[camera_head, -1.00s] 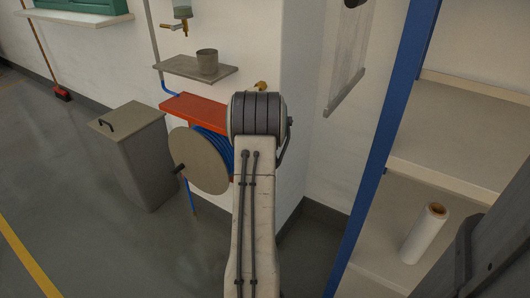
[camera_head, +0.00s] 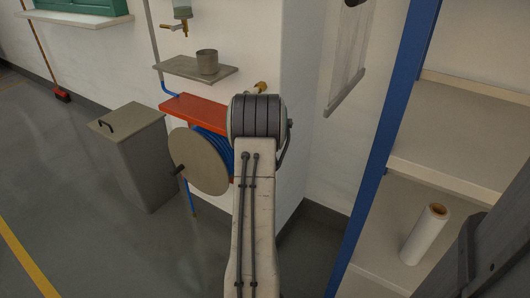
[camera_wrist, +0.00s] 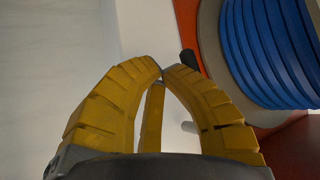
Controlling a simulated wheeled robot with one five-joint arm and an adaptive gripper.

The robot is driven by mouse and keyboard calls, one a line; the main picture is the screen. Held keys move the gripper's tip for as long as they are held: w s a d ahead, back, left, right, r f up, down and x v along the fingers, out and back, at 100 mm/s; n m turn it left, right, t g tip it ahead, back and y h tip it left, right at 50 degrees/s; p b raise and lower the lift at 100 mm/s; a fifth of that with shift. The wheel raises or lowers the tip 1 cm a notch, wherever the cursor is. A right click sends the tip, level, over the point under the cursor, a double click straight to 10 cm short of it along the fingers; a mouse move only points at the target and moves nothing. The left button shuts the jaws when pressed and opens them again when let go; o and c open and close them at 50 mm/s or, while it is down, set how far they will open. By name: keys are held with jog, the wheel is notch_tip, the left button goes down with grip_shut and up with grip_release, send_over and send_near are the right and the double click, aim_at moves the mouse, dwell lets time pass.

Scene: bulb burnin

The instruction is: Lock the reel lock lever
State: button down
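The hose reel has a round beige side disc (camera_head: 198,161) and blue hose (camera_head: 215,142) under a red-orange bracket (camera_head: 192,108). Its blue hose also fills the upper right of the wrist view (camera_wrist: 265,50). My gripper (camera_wrist: 163,72) has yellow fingers with their tips together, close to the reel. A short dark rod end (camera_wrist: 188,62), possibly the reel lock lever, shows just beside the right fingertip. I cannot tell whether they touch. A grey peg (camera_wrist: 189,127) shows behind the right finger.
A shelf (camera_head: 190,69) with a metal cup (camera_head: 207,62) is above the reel. A grey bin (camera_head: 137,155) stands to its left. A wall corner lies close to my arm; a blue-framed rack (camera_head: 385,130) with a white roll (camera_head: 424,234) is at right.

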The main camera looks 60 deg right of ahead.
jog(key=shift+r, duration=0.1)
notch_tip(320, 180, up, 10)
jog(key=p, duration=0.5)
jog(key=shift+a+f, duration=0.2)
jog(key=shift+a, duration=0.05)
dwell(0.9)
jog(key=shift+r, duration=0.15)
dwell(0.3)
notch_tip(320, 180, up, 5)
jog(key=p, duration=0.3)
jog(key=shift+s+a, duration=0.1)
jog(key=shift+a, duration=0.05)
dwell(0.7)
